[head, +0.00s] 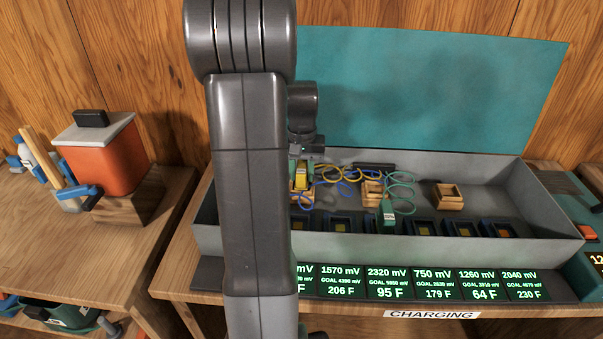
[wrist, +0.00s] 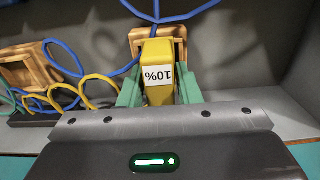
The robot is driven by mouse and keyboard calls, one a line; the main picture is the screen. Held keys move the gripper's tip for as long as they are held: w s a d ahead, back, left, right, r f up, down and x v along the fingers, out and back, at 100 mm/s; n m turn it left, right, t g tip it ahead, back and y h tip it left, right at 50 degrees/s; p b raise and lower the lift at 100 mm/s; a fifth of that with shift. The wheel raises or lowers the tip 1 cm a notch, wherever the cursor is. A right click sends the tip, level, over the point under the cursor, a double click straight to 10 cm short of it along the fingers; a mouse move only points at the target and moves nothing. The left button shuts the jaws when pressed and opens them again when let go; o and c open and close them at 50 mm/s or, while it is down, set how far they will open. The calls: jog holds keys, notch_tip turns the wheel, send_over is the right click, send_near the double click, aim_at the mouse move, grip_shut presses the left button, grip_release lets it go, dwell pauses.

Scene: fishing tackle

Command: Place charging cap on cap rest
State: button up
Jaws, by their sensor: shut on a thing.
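A yellow charging cap (wrist: 157,74) with a white "10%" label is held between the green fingers of my gripper (wrist: 160,90) in the wrist view. A wooden cap rest (wrist: 171,36) lies right behind the cap, partly hidden by it. In the head view the yellow cap (head: 301,178) is at the leftmost visible wooden rest (head: 306,199), partly hidden by my arm. I cannot tell if the cap is seated in the rest or just above it. A blue cable (wrist: 160,20) loops close to the cap.
A grey charging box (head: 490,247) with a raised teal lid (head: 430,90) surrounds the rests. Two other wooden rests (head: 447,203) stand to the right. A green cap (head: 387,213) with a teal cable sits in the front row of sockets. Yellow and blue cables loop nearby.

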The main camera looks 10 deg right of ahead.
aim_at(302, 166)
jog(key=shift+f, duration=0.15)
jog(key=shift+f, duration=0.15)
jog(key=o, duration=1.1)
notch_tip(302, 166, up, 12)
jog(key=shift+r+p, duration=0.15)
jog(key=shift+p, duration=0.15)
